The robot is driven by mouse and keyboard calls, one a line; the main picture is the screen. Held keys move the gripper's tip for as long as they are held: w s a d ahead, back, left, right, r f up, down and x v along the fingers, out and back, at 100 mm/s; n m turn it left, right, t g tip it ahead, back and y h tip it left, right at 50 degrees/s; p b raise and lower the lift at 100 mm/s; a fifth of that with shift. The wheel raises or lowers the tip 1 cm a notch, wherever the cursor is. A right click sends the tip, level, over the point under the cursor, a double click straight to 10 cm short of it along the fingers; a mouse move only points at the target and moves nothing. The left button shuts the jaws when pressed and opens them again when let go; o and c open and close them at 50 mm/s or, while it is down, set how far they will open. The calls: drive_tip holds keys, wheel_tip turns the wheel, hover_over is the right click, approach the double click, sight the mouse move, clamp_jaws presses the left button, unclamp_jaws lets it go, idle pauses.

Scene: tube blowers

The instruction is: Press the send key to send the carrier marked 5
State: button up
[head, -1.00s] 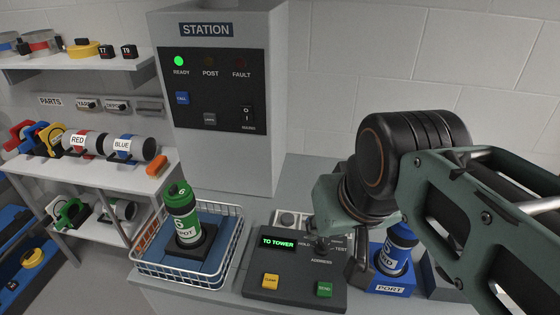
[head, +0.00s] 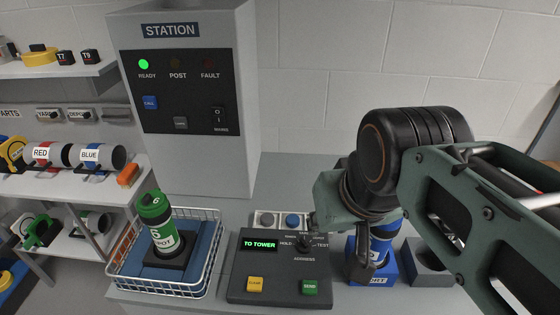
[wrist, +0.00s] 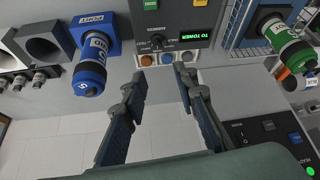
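The green send key (head: 310,287) is at the front right of the dark control panel (head: 290,270), whose display reads "TO TOWER". A blue carrier (head: 380,246) stands in the blue port, partly hidden by my gripper. In the wrist view the blue carrier (wrist: 90,72) shows a 5 on its end and sits left of my fingers. My gripper (wrist: 160,76) is open and empty, its tips near the round buttons at the panel's back edge. In the head view my gripper (head: 337,245) is above the panel's right side, apart from the send key.
A green carrier marked 6 (head: 163,235) stands in a wire basket (head: 205,270) left of the panel. A yellow key (head: 255,284) is left of the send key. The station box (head: 185,90) shows a lit green READY lamp. A grey holder (head: 430,260) is right of the port.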

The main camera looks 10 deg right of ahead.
clamp_jaws()
idle(1.4)
